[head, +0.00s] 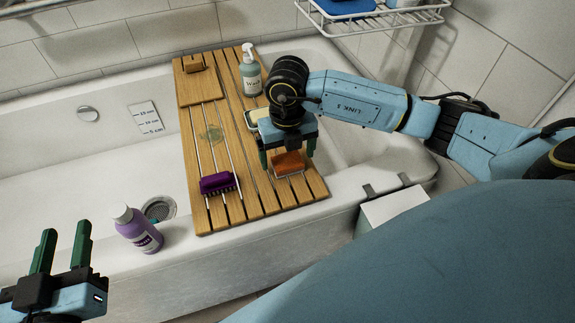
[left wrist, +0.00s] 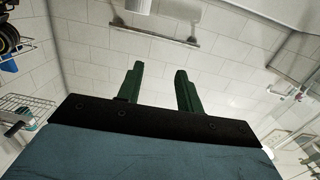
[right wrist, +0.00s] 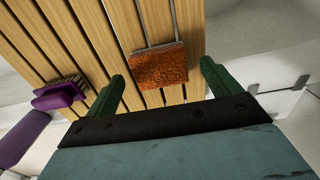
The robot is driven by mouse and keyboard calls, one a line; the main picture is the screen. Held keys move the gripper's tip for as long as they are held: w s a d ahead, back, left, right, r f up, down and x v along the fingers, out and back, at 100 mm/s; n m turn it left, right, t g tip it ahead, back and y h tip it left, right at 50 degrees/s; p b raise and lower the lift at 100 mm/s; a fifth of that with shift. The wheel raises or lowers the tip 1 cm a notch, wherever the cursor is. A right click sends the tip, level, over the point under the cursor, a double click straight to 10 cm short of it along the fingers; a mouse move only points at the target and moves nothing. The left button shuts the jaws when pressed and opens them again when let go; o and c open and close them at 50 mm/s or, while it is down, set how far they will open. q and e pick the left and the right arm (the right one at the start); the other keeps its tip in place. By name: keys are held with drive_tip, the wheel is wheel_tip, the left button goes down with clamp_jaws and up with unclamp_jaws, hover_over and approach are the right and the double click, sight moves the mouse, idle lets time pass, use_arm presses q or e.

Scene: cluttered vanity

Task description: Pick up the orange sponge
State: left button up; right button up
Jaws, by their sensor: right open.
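The orange sponge (head: 289,163) lies on the right part of the slatted wooden bath tray (head: 243,198). In the right wrist view the sponge (right wrist: 159,67) shows between and a little beyond the fingertips. My right gripper (head: 287,156) is open and points down at the tray near the sponge; its fingers (right wrist: 160,72) stand on either side with gaps. I cannot tell how high it is above the tray. My left gripper (head: 64,246) is open and empty at the lower left; in its own view (left wrist: 159,68) it faces the wall tiles.
A purple brush (head: 216,183) lies on the tray left of the sponge. A pump bottle (head: 250,72) stands at the tray's far end. A purple bottle (head: 138,230) stands on the tub's front rim. A wire rack (head: 385,20) hangs at the back right.

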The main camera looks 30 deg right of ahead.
sight(288, 160)
use_arm(q)
drive_tip(key=shift+d+r+t+h+b, duration=0.15)
drive_tip(key=shift+r+t+h+b, duration=0.1)
drive_tip(key=shift+r+t, duration=0.55)
drive_tip(key=shift+d+r+t+h+b, duration=0.15)
drive_tip(key=shift+r+t+h, duration=0.2)
drive_tip(key=shift+r, duration=0.7)
use_arm(e)
drive_tip(key=shift+f, duration=0.55)
drive_tip(key=c, duration=1.1)
drive_tip(key=shift+o, duration=0.2)
use_arm(q)
drive_tip(key=shift+f, duration=0.1)
use_arm(e)
drive_tip(key=shift+r, duration=0.15)
